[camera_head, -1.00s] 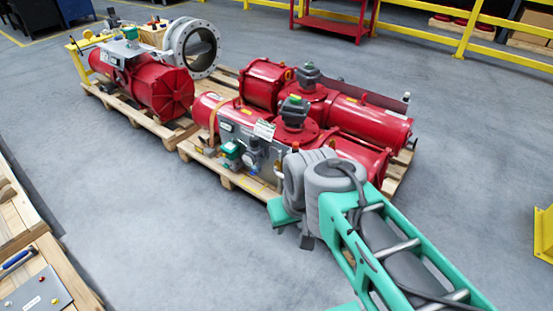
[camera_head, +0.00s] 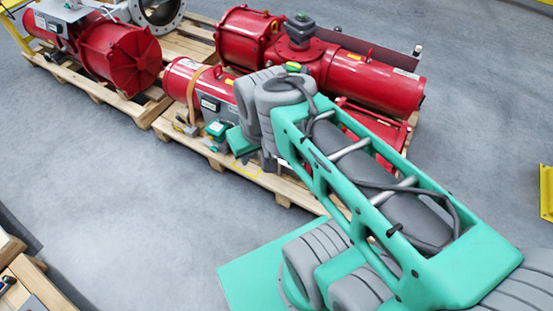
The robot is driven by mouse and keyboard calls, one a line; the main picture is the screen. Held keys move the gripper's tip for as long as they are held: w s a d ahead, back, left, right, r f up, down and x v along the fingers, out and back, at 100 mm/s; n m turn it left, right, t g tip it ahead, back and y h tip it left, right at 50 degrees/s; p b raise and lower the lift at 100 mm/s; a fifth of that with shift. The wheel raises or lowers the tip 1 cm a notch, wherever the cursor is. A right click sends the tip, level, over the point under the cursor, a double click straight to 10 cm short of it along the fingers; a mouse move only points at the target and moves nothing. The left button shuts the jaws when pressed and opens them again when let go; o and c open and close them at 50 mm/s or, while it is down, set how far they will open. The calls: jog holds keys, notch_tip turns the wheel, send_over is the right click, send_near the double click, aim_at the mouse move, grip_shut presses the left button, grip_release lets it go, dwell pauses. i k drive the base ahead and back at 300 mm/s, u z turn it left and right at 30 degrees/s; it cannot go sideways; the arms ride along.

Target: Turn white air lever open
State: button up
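The near red valve actuator (camera_head: 183,80) lies on a wooden pallet in the head view. Its grey control panel (camera_head: 212,107) and a small green box (camera_head: 216,129) show at its front left. My arm covers most of its front and middle. I cannot make out a white air lever; it may be hidden behind my arm or too small to see. My arm's far end reaches the front of this actuator. My gripper's fingers are not visible, so I cannot see what they touch.
A second red actuator (camera_head: 370,82) lies behind on the same pallet (camera_head: 245,172). Another red actuator (camera_head: 121,58) sits on a pallet at upper left, near a grey flanged ring (camera_head: 160,10). A wooden crate (camera_head: 20,285) stands at lower left.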

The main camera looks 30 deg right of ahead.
aim_at(282, 161)
jog(key=u, duration=1.5)
jog(key=i, duration=1.3)
jog(key=z, duration=2.25)
